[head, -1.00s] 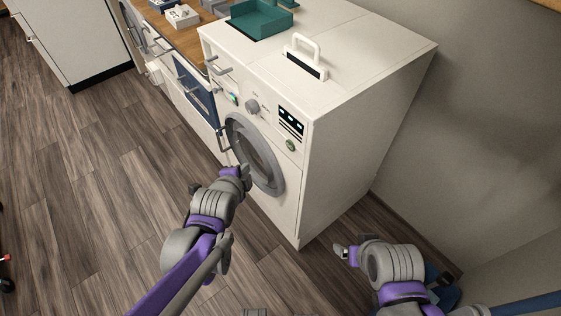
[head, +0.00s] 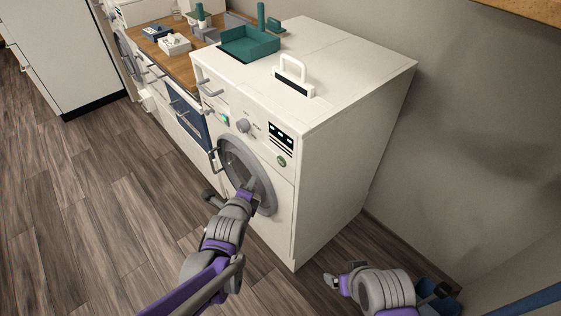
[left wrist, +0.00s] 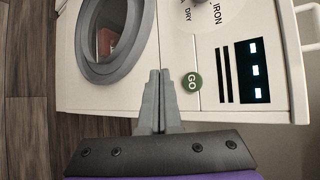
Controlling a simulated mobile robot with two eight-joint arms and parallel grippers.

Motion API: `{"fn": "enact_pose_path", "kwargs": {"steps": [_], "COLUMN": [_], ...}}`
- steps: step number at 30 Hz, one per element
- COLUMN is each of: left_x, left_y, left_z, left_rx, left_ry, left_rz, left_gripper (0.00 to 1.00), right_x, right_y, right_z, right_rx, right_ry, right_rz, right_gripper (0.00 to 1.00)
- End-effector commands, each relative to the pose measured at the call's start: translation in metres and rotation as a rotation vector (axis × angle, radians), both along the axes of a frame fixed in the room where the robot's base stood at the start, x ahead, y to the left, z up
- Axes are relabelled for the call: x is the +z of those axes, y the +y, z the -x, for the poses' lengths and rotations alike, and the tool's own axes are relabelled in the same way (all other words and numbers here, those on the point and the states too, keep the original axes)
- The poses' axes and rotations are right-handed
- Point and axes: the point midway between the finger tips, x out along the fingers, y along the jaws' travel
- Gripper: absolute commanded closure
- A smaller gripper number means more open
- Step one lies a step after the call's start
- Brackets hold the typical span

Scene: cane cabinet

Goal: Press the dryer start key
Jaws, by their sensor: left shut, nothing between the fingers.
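The dryer (head: 330,170) is a white front-loading machine with a round grey door (head: 246,175), which looks closed. Its green round GO key (head: 281,160) sits below the display on the right of the front; it reads GO in the left wrist view (left wrist: 192,82). My left gripper (head: 252,184) is shut and empty in front of the door, below and left of the key. In the left wrist view its fingertips (left wrist: 158,74) lie just beside the key, apart from it in the picture. My right gripper (head: 331,281) is low on the right, away from the panel; its jaws are unclear.
A grey dial (head: 243,125) and a lit display (head: 282,136) are on the dryer panel. A white handled object (head: 293,78) and a teal tray (head: 250,45) are on top. A wooden counter (head: 180,62) adjoins on the left. A wall stands right; open floor lies left.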

Motion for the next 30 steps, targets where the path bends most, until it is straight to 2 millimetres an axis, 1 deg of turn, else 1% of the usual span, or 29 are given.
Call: {"fn": "enact_pose_path", "kwargs": {"steps": [11,15,21,30], "left_x": [0.002,0.001,0.0,0.0], "left_y": [-0.044,-0.055,-0.063,-0.064], "left_z": [-0.031,-0.04,-0.045,-0.046], "left_rx": [-0.002,-0.001,0.0,0.002], "left_ry": [-0.002,0.0,0.0,0.0], "left_rz": [0.001,0.001,0.001,0.001], "left_gripper": [1.0,1.0,1.0,1.0], "right_x": [0.017,0.017,0.018,0.018], "right_y": [0.0,0.0,0.0,0.0], "right_z": [-0.003,-0.003,-0.003,-0.003], "right_rx": [0.0,0.0,0.0,0.0], "right_ry": [-0.006,-0.006,-0.006,-0.006], "right_rz": [0.0,0.0,0.0,0.0], "right_gripper": [0.12,0.12,0.12,0.12]}}
